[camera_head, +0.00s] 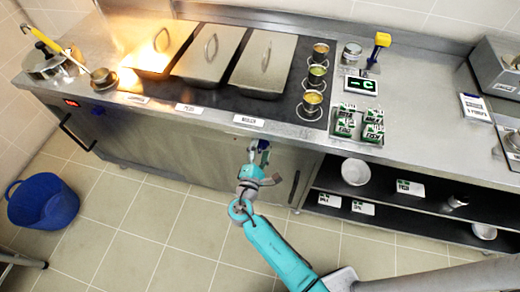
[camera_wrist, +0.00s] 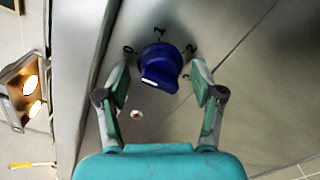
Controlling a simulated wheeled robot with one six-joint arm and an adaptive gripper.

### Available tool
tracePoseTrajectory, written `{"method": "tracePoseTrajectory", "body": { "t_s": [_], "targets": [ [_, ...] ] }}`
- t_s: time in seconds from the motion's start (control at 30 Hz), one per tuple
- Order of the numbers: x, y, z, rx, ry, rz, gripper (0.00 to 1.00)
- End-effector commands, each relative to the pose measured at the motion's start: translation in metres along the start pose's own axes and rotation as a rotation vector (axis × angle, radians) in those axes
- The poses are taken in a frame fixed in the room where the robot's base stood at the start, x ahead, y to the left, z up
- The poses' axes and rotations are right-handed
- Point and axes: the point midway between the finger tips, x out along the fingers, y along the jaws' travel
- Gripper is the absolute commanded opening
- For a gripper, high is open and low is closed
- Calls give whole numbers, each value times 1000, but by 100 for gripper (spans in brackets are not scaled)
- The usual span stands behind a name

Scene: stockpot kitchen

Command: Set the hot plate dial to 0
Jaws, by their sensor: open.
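A dark blue dial (camera_wrist: 160,65) sits on the steel counter front in the wrist view. Marks 0, 1 and 2 stand around its far side, with 0 to the left, 1 at the top and 2 to the right; another mark at its right is partly hidden. A white mark on the dial faces the lower side of the picture. My gripper (camera_wrist: 160,72) is open, one finger on each side of the dial, with visible gaps. In the head view my gripper (camera_head: 257,166) is at the counter front, by a blue dial (camera_head: 264,144).
Another blue dial (camera_head: 97,111) is on the counter front at left, near a red display (camera_head: 71,103). Lidded pans (camera_head: 208,55) stand above on the counter. A blue bucket (camera_head: 43,201) is on the floor at left. Open shelves (camera_head: 400,200) lie right of my arm.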

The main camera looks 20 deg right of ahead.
Motion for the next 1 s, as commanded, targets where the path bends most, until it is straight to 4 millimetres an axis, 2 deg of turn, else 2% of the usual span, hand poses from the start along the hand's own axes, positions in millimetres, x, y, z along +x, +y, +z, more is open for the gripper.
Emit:
{"method": "tracePoseTrajectory", "body": {
  "t_s": [0.17, 0.6, 0.8, 1.0],
  "targets": [
    [-17, 0, -1, -1, 3, 1, 67],
    [-96, 0, -1, 0, 5, 2, 67],
    [-114, 0, -1, -1, 3, 1, 67],
    [-120, 0, 0, 0, 1, 0, 67]
  ]
}}
